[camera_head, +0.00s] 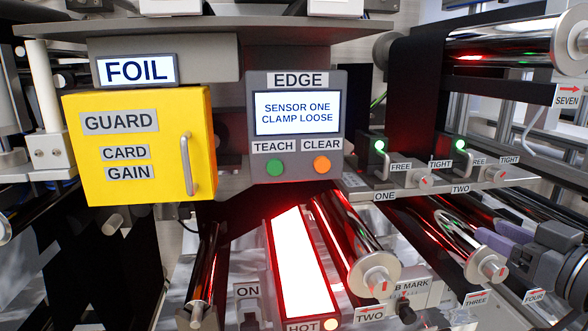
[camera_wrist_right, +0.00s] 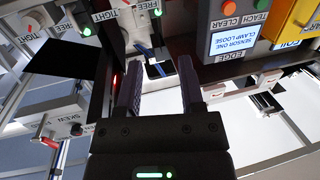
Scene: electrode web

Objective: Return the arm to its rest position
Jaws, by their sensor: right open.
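My right gripper (camera_head: 487,222) is at the right of the head view, its fingers pointing left, in front of the web rollers. In the wrist view its two dark fingers (camera_wrist_right: 160,85) stand apart with nothing between them. The edge panel (camera_head: 297,125) reads "SENSOR ONE CLAMP LOOSE"; it shows upside down in the wrist view (camera_wrist_right: 236,40). Sensor one (camera_head: 380,150) has a lit green lamp, and its clamp knob (camera_head: 418,179) sits between FREE and TIGHT labels. The knob's exact setting is too small to tell. My left gripper is out of view.
A yellow guard box (camera_head: 140,150) with a handle is shut at the left. Shiny rollers (camera_head: 355,245) flank a glowing white panel (camera_head: 297,260) at the lower middle. Sensor two (camera_head: 460,150) stands right of sensor one. A large roller (camera_head: 510,45) is at the upper right.

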